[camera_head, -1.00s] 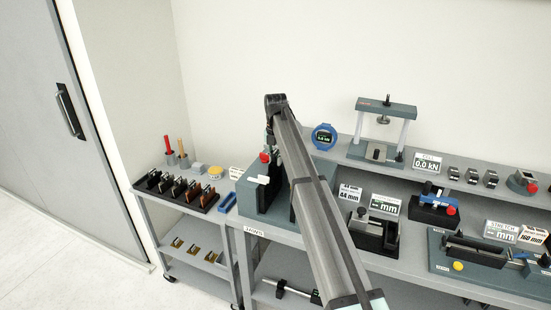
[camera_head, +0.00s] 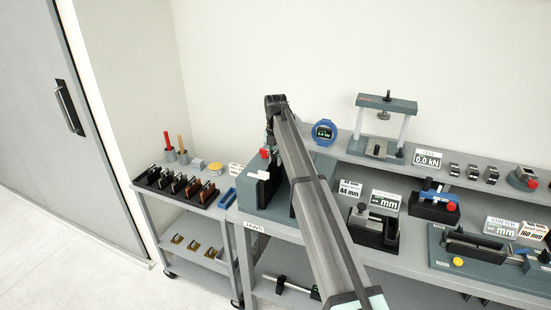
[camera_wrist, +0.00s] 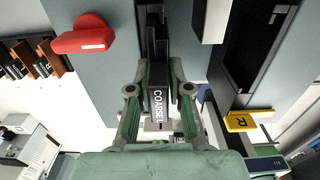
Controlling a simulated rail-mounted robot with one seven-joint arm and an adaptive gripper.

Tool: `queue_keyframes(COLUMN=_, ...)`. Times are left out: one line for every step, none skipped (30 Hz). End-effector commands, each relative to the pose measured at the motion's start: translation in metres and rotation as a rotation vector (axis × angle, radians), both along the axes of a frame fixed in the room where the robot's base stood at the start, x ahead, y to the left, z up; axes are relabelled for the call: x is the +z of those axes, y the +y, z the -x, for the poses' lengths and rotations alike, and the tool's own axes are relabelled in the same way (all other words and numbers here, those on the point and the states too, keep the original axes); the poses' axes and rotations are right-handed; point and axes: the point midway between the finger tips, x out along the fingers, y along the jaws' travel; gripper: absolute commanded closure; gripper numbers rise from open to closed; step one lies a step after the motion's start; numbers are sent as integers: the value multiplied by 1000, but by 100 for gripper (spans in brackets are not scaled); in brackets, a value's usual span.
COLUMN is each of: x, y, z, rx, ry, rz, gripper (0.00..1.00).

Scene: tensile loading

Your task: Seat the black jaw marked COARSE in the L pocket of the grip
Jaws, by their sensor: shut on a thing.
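The black jaw marked COARSE (camera_wrist: 158,106) stands between the two green fingers of my gripper (camera_wrist: 158,98) in the wrist view. The gripper is shut on it, and the lettering faces the camera. The jaw's far end lines up with a dark slot (camera_wrist: 153,22) in the grey-blue grip (camera_wrist: 118,75); I cannot tell how deep it sits. A second dark pocket (camera_wrist: 258,42) lies to the right, near a yellow tag marked R (camera_wrist: 250,121). No L mark is readable. In the head view my arm covers much of the grip (camera_head: 249,196) and the held jaw.
A red handle (camera_wrist: 84,40) sticks out left of the held jaw. A black rack (camera_head: 207,197) of several jaws stands on the left cart, with a blue tray (camera_head: 228,198) beside it. A loading frame (camera_head: 387,103) and several fixtures stand to the right.

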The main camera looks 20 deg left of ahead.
Motion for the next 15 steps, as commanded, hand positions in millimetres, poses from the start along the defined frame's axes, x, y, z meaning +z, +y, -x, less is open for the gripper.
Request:
queue_keyframes(x=0, y=0, z=0, rx=0, ry=-1, rz=-1, gripper=100)
queue_keyframes(x=0, y=0, z=0, rx=0, ry=-1, rz=-1, gripper=100)
queue_keyframes(x=-1, y=0, z=0, rx=0, ry=-1, rz=-1, gripper=100)
queue_keyframes(x=-2, y=0, z=0, rx=0, ry=-1, rz=-1, gripper=100)
queue_keyframes(x=-2, y=0, z=0, rx=0, ry=-1, rz=-1, gripper=100)
queue_keyframes(x=-3, y=0, z=0, rx=0, ry=-1, rz=-1, gripper=100)
queue_keyframes(x=-4, y=0, z=0, rx=0, ry=-1, rz=-1, gripper=100)
queue_keyframes(x=-4, y=0, z=0, rx=0, ry=-1, rz=-1, gripper=100)
queue_keyframes(x=-5, y=0, z=0, rx=0, ry=-1, rz=-1, gripper=100)
queue_keyframes(x=-5, y=0, z=0, rx=0, ry=-1, rz=-1, gripper=100)
queue_keyframes(x=-6, y=0, z=0, rx=0, ry=-1, rz=-1, gripper=100)
queue_keyframes(x=-7, y=0, z=0, rx=0, ry=-1, rz=-1, gripper=100)
queue_keyframes(x=-7, y=0, z=0, rx=0, ry=-1, rz=-1, gripper=100)
queue_keyframes(x=-8, y=0, z=0, rx=0, ry=-1, rz=-1, gripper=100)
queue_keyframes(x=-9, y=0, z=0, rx=0, ry=-1, rz=-1, gripper=100)
